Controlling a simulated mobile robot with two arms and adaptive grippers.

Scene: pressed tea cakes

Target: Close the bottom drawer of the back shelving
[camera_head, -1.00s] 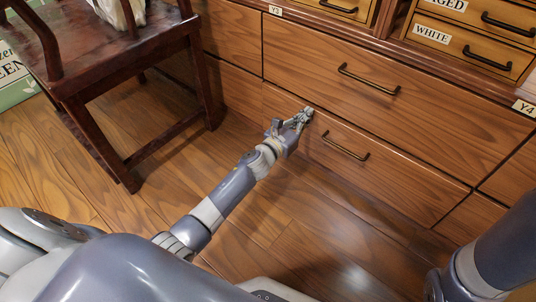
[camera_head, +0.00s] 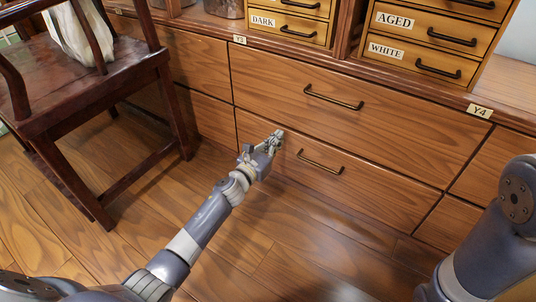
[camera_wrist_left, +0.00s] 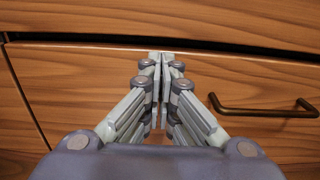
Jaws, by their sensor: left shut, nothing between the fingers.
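The bottom drawer (camera_head: 370,190) of the back shelving is a wide wooden front with a dark bar handle (camera_head: 320,162). It looks about flush with the fronts around it; I cannot tell if a small gap is left. My left gripper (camera_head: 277,138) is shut and empty, its fingertips at the upper left part of this front, left of the handle. In the left wrist view, the closed fingertips (camera_wrist_left: 161,60) are just below the dark seam at the drawer's top edge, touching or very near the wood. The handle (camera_wrist_left: 265,111) is to their right. My right gripper is out of view.
A larger drawer (camera_head: 390,125) with its own handle is above. Small labelled drawers (camera_head: 424,45) stand on the counter. A dark wooden chair (camera_head: 90,90) stands at the left. The floor (camera_head: 310,245) before the drawers is clear.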

